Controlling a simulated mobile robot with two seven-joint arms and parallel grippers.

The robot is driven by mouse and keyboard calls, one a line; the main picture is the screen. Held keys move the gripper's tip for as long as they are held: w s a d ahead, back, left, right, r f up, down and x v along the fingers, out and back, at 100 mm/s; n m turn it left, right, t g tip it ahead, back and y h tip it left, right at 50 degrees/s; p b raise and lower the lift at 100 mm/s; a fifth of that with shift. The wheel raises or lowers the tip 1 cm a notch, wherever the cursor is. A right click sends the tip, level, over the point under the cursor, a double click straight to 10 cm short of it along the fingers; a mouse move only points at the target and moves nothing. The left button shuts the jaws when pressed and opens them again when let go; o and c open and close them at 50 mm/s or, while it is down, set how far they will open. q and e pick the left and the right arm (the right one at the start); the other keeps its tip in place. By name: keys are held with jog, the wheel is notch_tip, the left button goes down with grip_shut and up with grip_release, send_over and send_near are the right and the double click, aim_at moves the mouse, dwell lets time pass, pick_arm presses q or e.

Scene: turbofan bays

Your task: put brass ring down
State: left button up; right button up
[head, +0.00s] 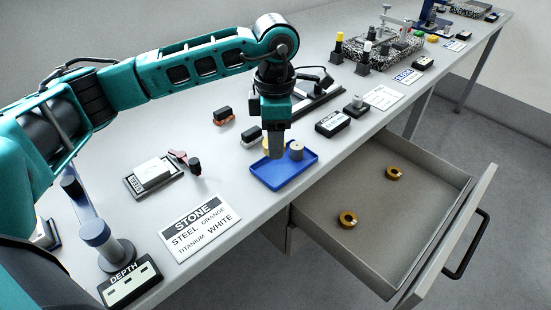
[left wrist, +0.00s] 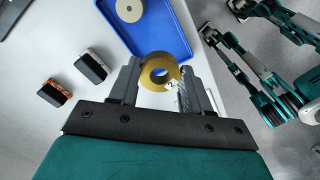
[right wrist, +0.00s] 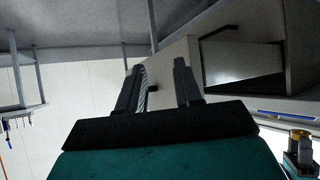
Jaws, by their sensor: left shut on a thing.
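A grey cylindrical piece (head: 297,150) stands in the tray. My right gripper (right wrist: 158,75) shows only in the right wrist view, open and empty, away from the tray.
An open drawer (head: 375,235) below the table holds two other brass rings (head: 393,173) (head: 348,219). A material sign (head: 201,226), a black-framed white block (head: 152,173) and small dark blocks (head: 251,136) lie left of the tray. A black labelled box (head: 332,123) is to its right.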

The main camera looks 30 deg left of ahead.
aim_at(275, 171)
pick_arm(q)
jog(key=shift+f, duration=3.1)
jog(key=shift+f, duration=0.1)
jog(key=shift+f+b, duration=0.15)
jog(key=shift+b, duration=0.15)
jog(key=o, duration=0.9)
notch_tip(275, 171, up, 13)
jog(key=shift+f, duration=0.2)
jog(key=shift+s+f, duration=0.1)
